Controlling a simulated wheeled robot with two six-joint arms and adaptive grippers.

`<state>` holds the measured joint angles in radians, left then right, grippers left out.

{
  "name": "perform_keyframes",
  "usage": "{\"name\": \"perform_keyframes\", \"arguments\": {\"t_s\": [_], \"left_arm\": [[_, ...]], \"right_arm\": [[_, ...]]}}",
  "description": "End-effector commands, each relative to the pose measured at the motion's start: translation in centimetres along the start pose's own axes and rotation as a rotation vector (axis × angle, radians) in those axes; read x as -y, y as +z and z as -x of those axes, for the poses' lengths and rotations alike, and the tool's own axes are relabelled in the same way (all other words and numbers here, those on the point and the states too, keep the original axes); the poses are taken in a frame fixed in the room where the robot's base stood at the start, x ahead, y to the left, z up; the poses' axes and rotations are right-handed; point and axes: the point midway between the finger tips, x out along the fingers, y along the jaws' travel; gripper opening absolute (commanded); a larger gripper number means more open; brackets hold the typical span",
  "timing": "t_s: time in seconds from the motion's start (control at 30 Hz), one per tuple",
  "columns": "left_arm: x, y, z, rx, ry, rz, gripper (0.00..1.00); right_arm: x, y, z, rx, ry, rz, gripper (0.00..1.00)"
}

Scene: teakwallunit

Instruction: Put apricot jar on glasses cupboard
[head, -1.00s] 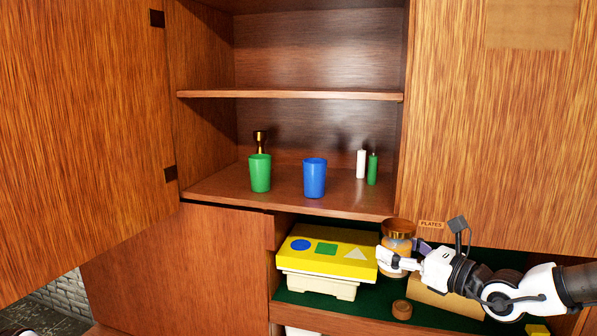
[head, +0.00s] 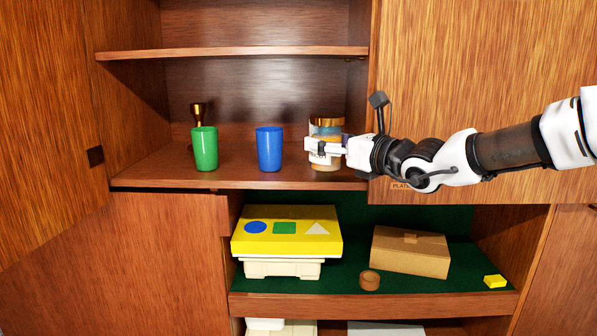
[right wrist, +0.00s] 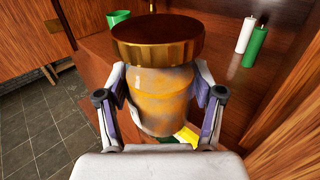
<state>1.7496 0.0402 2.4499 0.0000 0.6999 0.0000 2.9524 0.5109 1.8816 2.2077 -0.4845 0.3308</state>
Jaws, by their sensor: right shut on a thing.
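The apricot jar (head: 326,127) has a gold-brown lid and orange contents. It is upright at the right front of the open cupboard's lower shelf (head: 240,180), to the right of the blue cup. My right gripper (head: 325,149) is shut around the jar. The right wrist view shows the jar (right wrist: 163,98) between both fingers of the gripper (right wrist: 162,112). I cannot tell whether the jar's base touches the shelf. My left gripper is not in view.
A green cup (head: 204,149), a blue cup (head: 269,149) and a gold goblet (head: 198,113) stand on the shelf. The white candle (right wrist: 245,34) and green candle (right wrist: 256,46) stand beyond the jar. Below are a yellow-lidded box (head: 286,238), a cardboard box (head: 410,252) and a brown ring (head: 369,280).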

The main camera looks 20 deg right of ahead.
Motion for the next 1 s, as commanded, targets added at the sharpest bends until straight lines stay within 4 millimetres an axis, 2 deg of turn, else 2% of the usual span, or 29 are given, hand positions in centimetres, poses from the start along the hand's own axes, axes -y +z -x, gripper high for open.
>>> {"name": "perform_keyframes", "arguments": {"t_s": [0.03, 0.13, 0.17, 0.2, 0.53, 0.73, 0.9, 1.0], "left_arm": [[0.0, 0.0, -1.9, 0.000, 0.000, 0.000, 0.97], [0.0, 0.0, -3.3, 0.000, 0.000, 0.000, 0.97], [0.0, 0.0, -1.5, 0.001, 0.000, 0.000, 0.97], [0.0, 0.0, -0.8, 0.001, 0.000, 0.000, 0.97], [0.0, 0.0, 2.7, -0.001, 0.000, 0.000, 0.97], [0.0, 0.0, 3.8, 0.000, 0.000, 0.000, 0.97], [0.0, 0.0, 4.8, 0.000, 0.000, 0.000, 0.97], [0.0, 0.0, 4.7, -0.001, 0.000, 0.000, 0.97]], "right_arm": [[0.1, -0.8, -0.3, 0.005, -0.002, 0.006, 0.12], [0.2, -0.5, -0.9, 0.004, -0.007, 0.007, 0.12], [0.5, 0.4, -1.7, -0.002, -0.007, 0.004, 0.12], [0.8, 0.5, -2.6, -0.003, -0.006, 0.003, 0.12], [2.8, -0.2, -9.1, 0.000, -0.005, 0.003, 0.12], [3.4, -0.7, -11.2, 0.000, -0.004, 0.001, 0.12], [3.4, -3.8, -10.9, 0.000, -0.005, -0.001, 0.12], [3.4, -4.3, -10.9, 0.003, -0.006, 0.000, 0.12]]}}
